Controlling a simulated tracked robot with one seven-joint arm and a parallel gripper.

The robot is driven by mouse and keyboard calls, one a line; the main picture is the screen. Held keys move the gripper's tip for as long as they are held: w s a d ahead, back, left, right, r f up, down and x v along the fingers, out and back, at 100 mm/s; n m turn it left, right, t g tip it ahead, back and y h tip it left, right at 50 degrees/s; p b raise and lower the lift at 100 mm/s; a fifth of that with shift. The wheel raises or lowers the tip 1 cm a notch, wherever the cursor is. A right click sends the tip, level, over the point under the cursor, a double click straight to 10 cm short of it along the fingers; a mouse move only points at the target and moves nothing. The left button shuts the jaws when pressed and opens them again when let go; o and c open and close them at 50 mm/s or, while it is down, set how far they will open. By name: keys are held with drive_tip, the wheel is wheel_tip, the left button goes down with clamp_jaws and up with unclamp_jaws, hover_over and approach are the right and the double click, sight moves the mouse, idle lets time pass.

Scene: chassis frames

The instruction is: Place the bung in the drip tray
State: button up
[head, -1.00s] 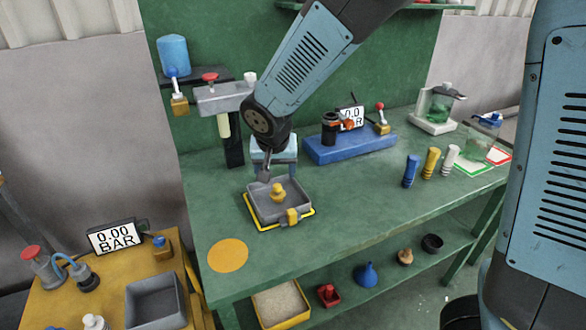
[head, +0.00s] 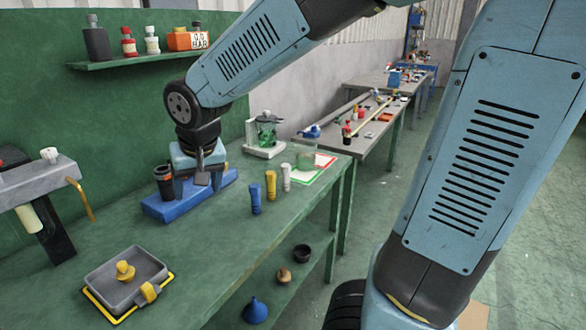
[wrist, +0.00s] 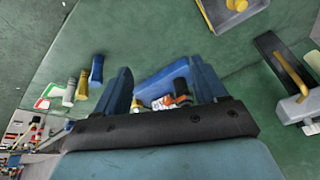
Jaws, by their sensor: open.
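A yellow stepped plug, which looks like the bung (head: 125,271), sits inside the grey drip tray (head: 152,262) at the lower left of the head view. The tray rests on a yellow-edged outline on the green bench and has a yellow fitting on its front edge. In the wrist view the tray (wrist: 215,14) shows at the top edge, partly cut off, with yellow parts at it. My gripper (head: 203,182) is well away from the tray, above the bench by the blue stand. Its two fingers (wrist: 163,88) are apart with nothing held between them.
A blue stand (head: 165,210) with a black cylinder (head: 163,182) is close to my gripper. Blue, yellow and white grips (head: 270,186) stand to its right. A clamp stand (head: 35,190) is at the left. The bench between tray and blue stand is clear.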

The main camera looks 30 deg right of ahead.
drive_tip(key=s+d+r, duration=0.3)
drive_tip(key=s+d, duration=0.4)
drive_tip(key=s+d+r+t+h, duration=0.1)
drive_tip(key=s+d+r, duration=0.2)
drive_tip(key=s+d, duration=0.4)
drive_tip(key=shift+d+r+m+t, duration=0.3)
drive_tip(key=shift+d+r, duration=0.05)
drive_tip(key=shift+d, duration=0.25)
